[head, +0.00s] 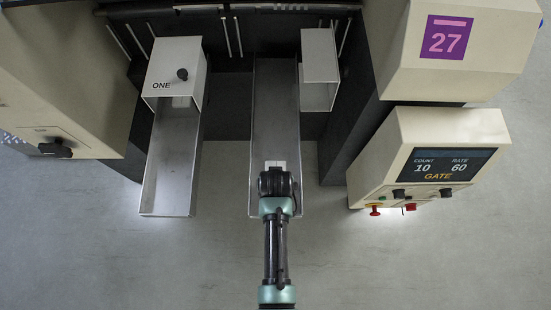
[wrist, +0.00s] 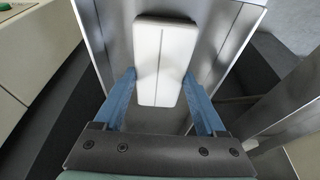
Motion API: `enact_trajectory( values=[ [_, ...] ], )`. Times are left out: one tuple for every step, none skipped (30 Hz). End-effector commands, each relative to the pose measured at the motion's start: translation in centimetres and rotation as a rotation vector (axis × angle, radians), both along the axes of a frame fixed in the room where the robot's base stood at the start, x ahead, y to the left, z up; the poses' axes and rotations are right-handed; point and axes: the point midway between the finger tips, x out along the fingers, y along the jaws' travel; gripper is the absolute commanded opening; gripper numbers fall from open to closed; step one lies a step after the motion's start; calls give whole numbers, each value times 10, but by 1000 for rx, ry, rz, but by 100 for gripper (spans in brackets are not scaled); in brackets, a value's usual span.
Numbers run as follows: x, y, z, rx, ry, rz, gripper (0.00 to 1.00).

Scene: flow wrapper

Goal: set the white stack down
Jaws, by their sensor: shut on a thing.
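The white stack (wrist: 164,58) is a pale oblong block with a dark seam along its length. In the wrist view it sits between the two blue fingers of my gripper (wrist: 160,80), which is shut on it. In the head view my gripper (head: 276,180) is over the near half of the middle metal chute (head: 275,110), and a small white part of the stack (head: 274,164) shows just beyond it. I cannot tell whether the stack touches the chute floor. The rest of the stack is hidden under my wrist in the head view.
A left chute (head: 168,165) has a hood marked ONE (head: 175,72). A shorter metal box (head: 320,65) stands right of the middle chute. A control box (head: 430,155) at the right reads COUNT 10, RATE 60, GATE. The middle chute's bed beyond my gripper is clear.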

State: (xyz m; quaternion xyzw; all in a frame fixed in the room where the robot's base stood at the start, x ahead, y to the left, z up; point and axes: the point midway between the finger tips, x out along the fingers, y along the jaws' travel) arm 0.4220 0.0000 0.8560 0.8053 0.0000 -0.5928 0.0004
Motion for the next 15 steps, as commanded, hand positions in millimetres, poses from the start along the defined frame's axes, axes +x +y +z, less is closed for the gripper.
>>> enact_trajectory(
  values=[
    [0,0,-3,0,0,0,22],
    [0,0,-2,0,0,0,77],
    [0,0,-2,0,0,0,84],
    [0,0,-2,0,0,0,89],
    [0,0,-2,0,0,0,95],
    [0,0,-2,0,0,0,100],
    [0,0,-2,0,0,0,100],
    [0,0,-2,0,0,0,100],
    [0,0,-2,0,0,0,100],
    [0,0,-2,0,0,0,100],
    [0,0,-2,0,0,0,100],
    [0,0,-1,0,0,0,100],
    [0,0,-1,0,0,0,100],
    [0,0,0,0,0,0,100],
    [0,0,2,0,0,0,100]
  ],
)
